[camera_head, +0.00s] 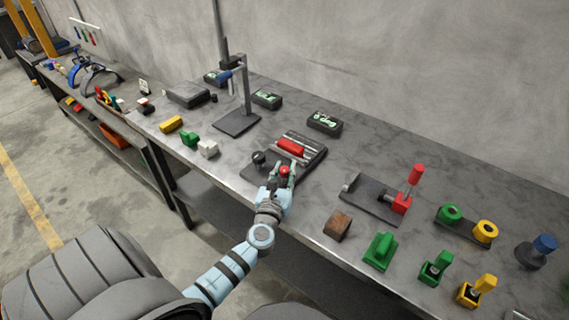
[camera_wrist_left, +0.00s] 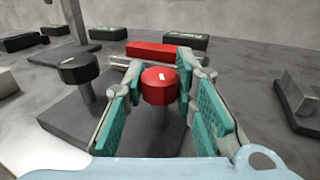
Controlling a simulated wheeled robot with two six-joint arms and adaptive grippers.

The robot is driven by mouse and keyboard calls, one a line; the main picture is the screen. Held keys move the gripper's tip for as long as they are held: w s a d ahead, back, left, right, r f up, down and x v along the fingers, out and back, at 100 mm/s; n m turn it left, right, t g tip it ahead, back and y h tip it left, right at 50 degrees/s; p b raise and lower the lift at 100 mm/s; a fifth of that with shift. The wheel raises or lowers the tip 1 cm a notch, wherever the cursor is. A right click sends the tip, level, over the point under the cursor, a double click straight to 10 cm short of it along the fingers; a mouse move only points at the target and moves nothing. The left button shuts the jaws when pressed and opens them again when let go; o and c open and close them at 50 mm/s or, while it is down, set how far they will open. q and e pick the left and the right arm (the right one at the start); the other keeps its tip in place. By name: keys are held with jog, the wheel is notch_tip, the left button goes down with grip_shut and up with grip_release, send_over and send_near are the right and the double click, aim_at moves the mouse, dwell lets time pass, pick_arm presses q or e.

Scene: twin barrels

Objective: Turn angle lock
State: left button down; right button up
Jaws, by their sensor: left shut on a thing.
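A red knob (camera_head: 285,170) with a small white mark on top stands on a dark base plate (camera_head: 255,177) on the workbench. In the left wrist view the red knob (camera_wrist_left: 160,85) sits between the green-padded fingers of my left gripper (camera_wrist_left: 165,105). My left gripper (camera_head: 284,178) is shut on the knob. A black knob (camera_head: 259,157) stands beside it on the same plate, to the left; it also shows in the left wrist view (camera_wrist_left: 79,69). A red block (camera_head: 291,146) lies behind on the device. The lower stem of the red knob is partly hidden. My right gripper is not in view.
A wooden block (camera_head: 337,226) and a plate with a red upright handle (camera_head: 414,174) stand to the right. A stand with a blue-handled arm (camera_head: 237,122) is behind left. Green and yellow pieces lie at the front right. A concrete wall closes the back.

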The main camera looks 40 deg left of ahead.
aim_at(284, 169)
pick_arm(q)
jog(key=n+g+y, duration=0.2)
jog(key=n+y, duration=0.1)
jog(key=shift+w+y, duration=0.1)
jog(key=shift+y, duration=0.2)
jog(key=shift+n+g+y+b, duration=1.4)
jog(key=shift+n+g+y, duration=0.8)
jog(key=shift+g, duration=0.5)
jog(key=c, duration=1.3)
grip_release()
notch_tip(284, 169, up, 10)
jog(key=shift+f, duration=0.1)
